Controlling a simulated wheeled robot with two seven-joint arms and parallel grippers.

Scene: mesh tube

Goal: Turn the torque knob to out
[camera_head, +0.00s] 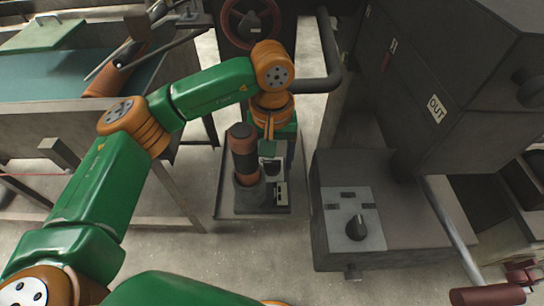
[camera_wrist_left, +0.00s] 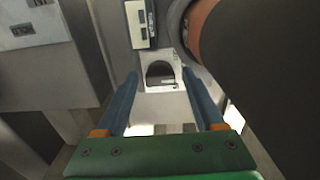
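A black knob (camera_head: 356,227) with a pale pointer mark sits on a light plate (camera_head: 342,200) on the grey box at the right. A tilted "OUT" label (camera_head: 437,109) is on the dark machine above that box. My left gripper (camera_head: 269,158) points down over the small machine left of the box, apart from the black knob. In the left wrist view the left gripper (camera_wrist_left: 161,98) is open, its two blue fingers apart. A white plate with a dark rounded part (camera_wrist_left: 160,72) shows beyond them; I cannot tell whether they touch it. My right gripper is not in view.
A brown-capped dark cylinder (camera_head: 243,153) stands close left of my left gripper; a large dark cylinder also fills the wrist view's right side. A red handwheel (camera_head: 252,22) and dark pipe (camera_head: 328,60) are behind. A teal-topped bench (camera_head: 60,75) stands left.

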